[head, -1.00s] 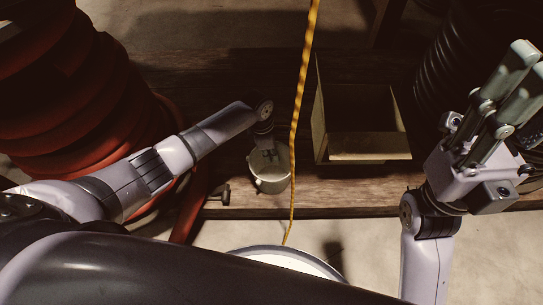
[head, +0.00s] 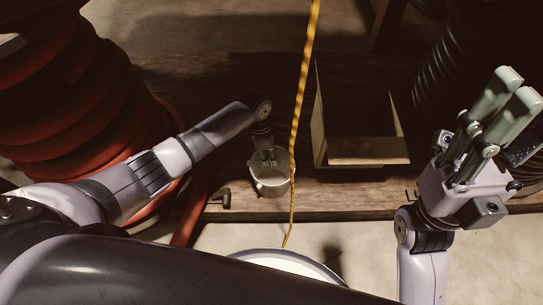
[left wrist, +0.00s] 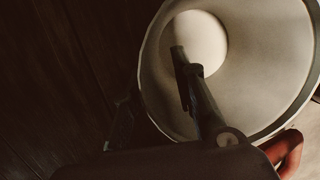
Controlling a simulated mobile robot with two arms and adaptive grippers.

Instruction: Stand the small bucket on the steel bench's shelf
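The small bucket (head: 270,184), pale and open-topped, stands on dark wooden boards in the middle of the head view. My left gripper (head: 268,158) comes down at its far rim with its fingertips at the mouth. In the left wrist view the bucket (left wrist: 255,75) fills the right side, tilted in the picture. One finger reaches inside it and a darker finger shows outside the rim, with a gap between them (left wrist: 160,95). My right gripper (head: 517,87) is raised at the right, empty, its fingers apart. I cannot make out the steel bench's shelf.
A yellow cord (head: 300,95) hangs just right of the bucket. An open box (head: 368,150) stands right of it on the boards (head: 345,195). A red hose coil (head: 70,90) is at the left, a black coil (head: 450,70) at the right. A white round thing (head: 285,260) is in front.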

